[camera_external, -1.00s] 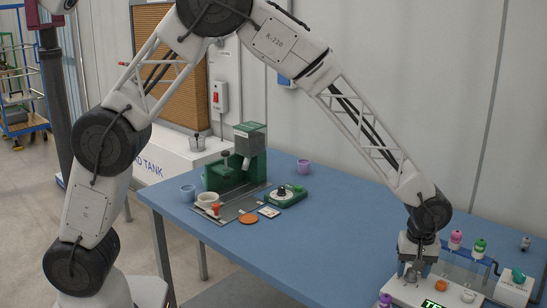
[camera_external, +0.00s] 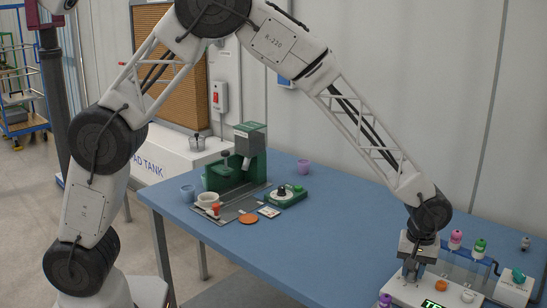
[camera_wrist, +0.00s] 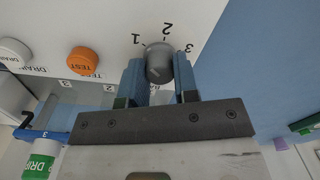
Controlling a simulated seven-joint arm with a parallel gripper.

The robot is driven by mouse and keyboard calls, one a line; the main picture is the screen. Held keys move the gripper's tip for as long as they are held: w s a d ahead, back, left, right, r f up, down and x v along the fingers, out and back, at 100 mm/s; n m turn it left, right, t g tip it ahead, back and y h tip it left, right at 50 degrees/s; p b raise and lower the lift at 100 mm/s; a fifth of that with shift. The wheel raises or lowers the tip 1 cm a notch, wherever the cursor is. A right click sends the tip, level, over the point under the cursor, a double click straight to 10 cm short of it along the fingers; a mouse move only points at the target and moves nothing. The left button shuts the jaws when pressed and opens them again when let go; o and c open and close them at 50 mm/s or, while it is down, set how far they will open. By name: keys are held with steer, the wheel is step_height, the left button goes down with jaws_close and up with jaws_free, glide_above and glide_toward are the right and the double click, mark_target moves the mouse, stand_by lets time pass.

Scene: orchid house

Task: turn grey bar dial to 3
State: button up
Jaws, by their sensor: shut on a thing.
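The grey bar dial (camera_wrist: 158,62) sits on a white panel (camera_wrist: 100,25) in the wrist view, with the printed marks 1, 2 and 3 around its far side. My gripper (camera_wrist: 160,72) is shut on the dial, one blue finger on each side of it. Which mark the dial points to is not clear. In the external view my gripper (camera_external: 412,268) reaches down onto the white panel (camera_external: 399,288) at the lower right, and the dial is too small and covered there to make out.
Beside the dial are an orange TEST button (camera_wrist: 84,60) and a white DRAIN button (camera_wrist: 14,52). A green-labelled bottle (camera_wrist: 40,160) stands near a blue rail. In the external view, pink (camera_external: 455,239) and green (camera_external: 480,246) topped bottles stand behind the panel.

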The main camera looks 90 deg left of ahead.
steer(key=m, duration=1)
steer(key=shift+m, duration=0.4)
steer(key=m, duration=1.1)
steer(key=shift+t, duration=0.3)
steer(key=o, duration=0.9)
steer(key=shift+o, duration=0.2)
steer(key=shift+r, duration=0.15)
steer(key=shift+s+d+r, duration=0.1)
steer(key=shift+d+r, duration=0.05)
steer(key=shift+r, duration=3.6)
